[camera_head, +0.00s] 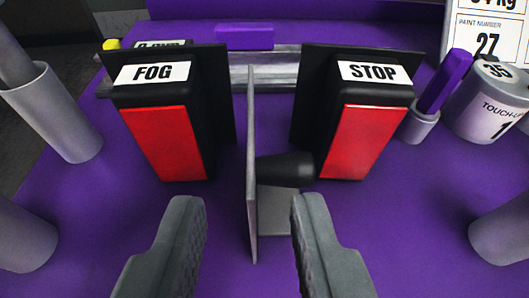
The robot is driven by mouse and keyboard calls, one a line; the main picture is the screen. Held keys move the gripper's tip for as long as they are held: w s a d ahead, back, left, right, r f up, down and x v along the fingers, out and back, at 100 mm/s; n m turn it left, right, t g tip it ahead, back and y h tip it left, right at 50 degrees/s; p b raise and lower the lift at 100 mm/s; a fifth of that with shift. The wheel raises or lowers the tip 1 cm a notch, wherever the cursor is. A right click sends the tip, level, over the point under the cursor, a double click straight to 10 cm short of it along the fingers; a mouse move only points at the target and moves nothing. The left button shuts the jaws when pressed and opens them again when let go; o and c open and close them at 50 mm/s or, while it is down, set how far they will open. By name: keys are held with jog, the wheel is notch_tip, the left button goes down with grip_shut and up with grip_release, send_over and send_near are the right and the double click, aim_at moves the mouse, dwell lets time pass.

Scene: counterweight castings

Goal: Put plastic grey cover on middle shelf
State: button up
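My gripper (247,204) is open, its two grey fingers spread low in the picture over a purple surface, with nothing pinched between them. A thin grey plate (251,140) stands upright, edge-on to me, ahead of and between the fingers, apart from both. A flat grey piece (278,205) shows low on its right side. I cannot tell whether this plate is the plastic grey cover. No shelf can be made out.
A red-faced FOG unit (165,140) stands left of the plate and a red-faced STOP unit (363,140) right. A black cylinder (287,169) lies between plate and STOP unit. Grey cylinders (55,115) stand at the sides. A grey rail (270,72) and purple block (244,37) lie behind.

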aim_at(250, 138)
jog(key=x, duration=0.4)
jog(key=shift+w, duration=0.1)
jog(key=shift+r+x, duration=0.15)
jog(key=shift+x, duration=1.2)
jog(key=shift+r+x, duration=0.2)
jog(key=shift+x, duration=1.1)
jog(key=shift+w, duration=0.1)
grip_shut()
